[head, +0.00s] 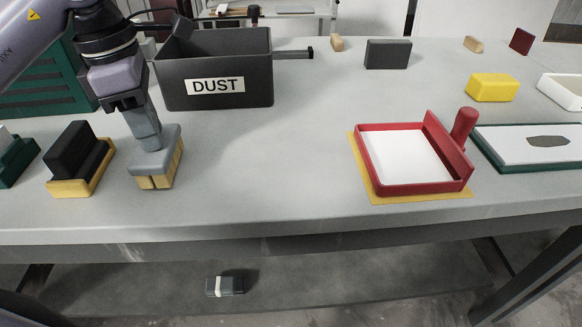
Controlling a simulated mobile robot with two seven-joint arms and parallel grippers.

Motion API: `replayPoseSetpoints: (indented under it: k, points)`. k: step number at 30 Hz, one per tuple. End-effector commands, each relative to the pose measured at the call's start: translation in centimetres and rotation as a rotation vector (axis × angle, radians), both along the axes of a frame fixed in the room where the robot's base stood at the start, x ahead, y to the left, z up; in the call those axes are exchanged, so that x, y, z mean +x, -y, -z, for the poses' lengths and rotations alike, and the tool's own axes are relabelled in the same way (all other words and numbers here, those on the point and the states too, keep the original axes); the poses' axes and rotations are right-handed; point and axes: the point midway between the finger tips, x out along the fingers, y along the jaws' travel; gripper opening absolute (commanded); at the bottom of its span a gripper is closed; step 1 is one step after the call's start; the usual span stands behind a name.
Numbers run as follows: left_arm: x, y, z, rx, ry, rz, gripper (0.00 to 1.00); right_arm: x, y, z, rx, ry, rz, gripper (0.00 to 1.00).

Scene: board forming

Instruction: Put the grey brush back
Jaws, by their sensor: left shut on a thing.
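The grey brush (169,139) is a grey block at the left of the table in the head view, with a tan, split part (160,177) below it. My left gripper (149,146) comes down from above and is shut on the brush's top. The fingers hide part of the brush. I cannot tell whether the tan part touches the table or hangs just above it. A dark block (70,148) sits on a yellow base (75,187) just left of the brush. My right gripper is not in view.
A dark bin marked DUST (250,75) stands behind the gripper. A green-based piece (14,165) is at the left edge. A red frame (397,188) with a white sheet lies at right, beside a green-edged board (500,160). The table (270,165) is clear between brush and frame.

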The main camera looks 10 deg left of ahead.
Motion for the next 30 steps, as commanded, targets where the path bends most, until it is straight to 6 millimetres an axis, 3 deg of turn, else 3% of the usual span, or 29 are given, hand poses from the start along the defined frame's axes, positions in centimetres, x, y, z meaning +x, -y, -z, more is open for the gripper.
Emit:
replayPoseSetpoints:
  k: [19, 20, 21, 22, 28, 30]
  points:
    - [-0.01, -0.01, 0.65, 0.000, 0.001, 0.000, 0.00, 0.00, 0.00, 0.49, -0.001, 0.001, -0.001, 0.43]
    - [0.00, -0.01, 0.54, 0.000, 0.001, 0.000, 0.38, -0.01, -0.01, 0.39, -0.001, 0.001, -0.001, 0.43]
    - [-0.01, -0.01, 0.52, 0.000, 0.001, 0.000, 0.51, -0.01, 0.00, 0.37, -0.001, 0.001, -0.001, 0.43]
    - [-0.01, -0.01, 0.52, 0.000, 0.001, 0.000, 0.58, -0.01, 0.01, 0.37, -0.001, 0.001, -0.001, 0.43]
    - [0.00, -0.01, 0.54, 0.000, 0.000, 0.000, 0.58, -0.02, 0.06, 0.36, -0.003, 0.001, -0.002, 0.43]
    - [-0.02, -0.01, 0.57, 0.001, -0.001, 0.000, 0.75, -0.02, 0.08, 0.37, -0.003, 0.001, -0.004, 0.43]
